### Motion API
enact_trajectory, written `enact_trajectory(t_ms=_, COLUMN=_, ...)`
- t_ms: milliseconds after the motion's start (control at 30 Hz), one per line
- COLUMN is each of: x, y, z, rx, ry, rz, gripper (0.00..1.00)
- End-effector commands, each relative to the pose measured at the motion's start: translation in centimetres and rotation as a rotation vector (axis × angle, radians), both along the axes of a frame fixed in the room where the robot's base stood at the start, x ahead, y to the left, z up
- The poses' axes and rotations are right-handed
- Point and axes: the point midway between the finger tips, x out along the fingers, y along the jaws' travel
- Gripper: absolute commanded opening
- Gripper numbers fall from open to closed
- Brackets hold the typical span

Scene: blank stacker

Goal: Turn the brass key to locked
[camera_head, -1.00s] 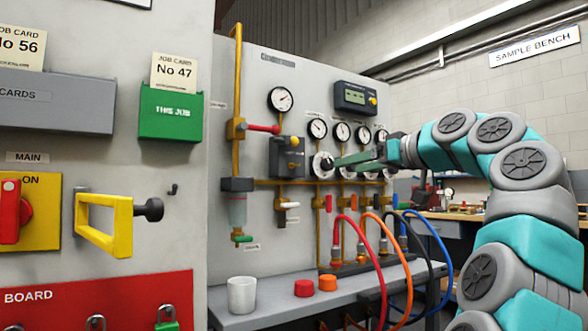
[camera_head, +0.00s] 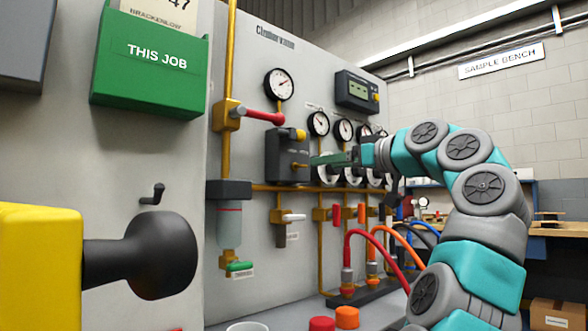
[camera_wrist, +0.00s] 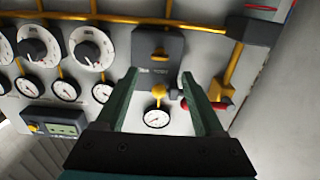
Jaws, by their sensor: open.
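The brass key (camera_head: 299,166) sticks out of the front of a dark grey lock box (camera_head: 281,158) on the grey wall panel. In the wrist view the key (camera_wrist: 159,54) lies across the box (camera_wrist: 170,72), beyond my fingertips. The picture there looks upside down. My gripper (camera_head: 322,160) is to the right of the key in the head view, its green fingers pointing toward the box. In the wrist view my gripper (camera_wrist: 160,80) is open and empty, with a clear gap between the fingers. No contact with the key shows. Any lock markings are too small to read.
A red-handled valve (camera_head: 264,117) and pressure gauge (camera_head: 279,84) are above the box. Dials (camera_head: 328,173) and yellow pipes (camera_head: 322,189) crowd the panel to the right. Hoses (camera_head: 354,240) hang below.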

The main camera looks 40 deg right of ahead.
Motion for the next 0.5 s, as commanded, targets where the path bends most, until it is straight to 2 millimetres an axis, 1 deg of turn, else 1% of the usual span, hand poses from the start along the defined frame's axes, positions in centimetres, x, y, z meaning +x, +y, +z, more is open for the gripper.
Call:
enact_trajectory(t_ms=167, x=1.1, y=0.1, z=0.1, rx=0.0, ry=0.0, rz=0.0, gripper=0.7)
enact_trajectory(t_ms=267, x=2.4, y=0.1, z=0.0, rx=0.001, ry=0.001, rz=0.0, gripper=0.7)
enact_trajectory(t_ms=500, x=6.2, y=0.4, z=0.0, rx=0.001, ry=0.002, rz=-0.001, gripper=0.7)
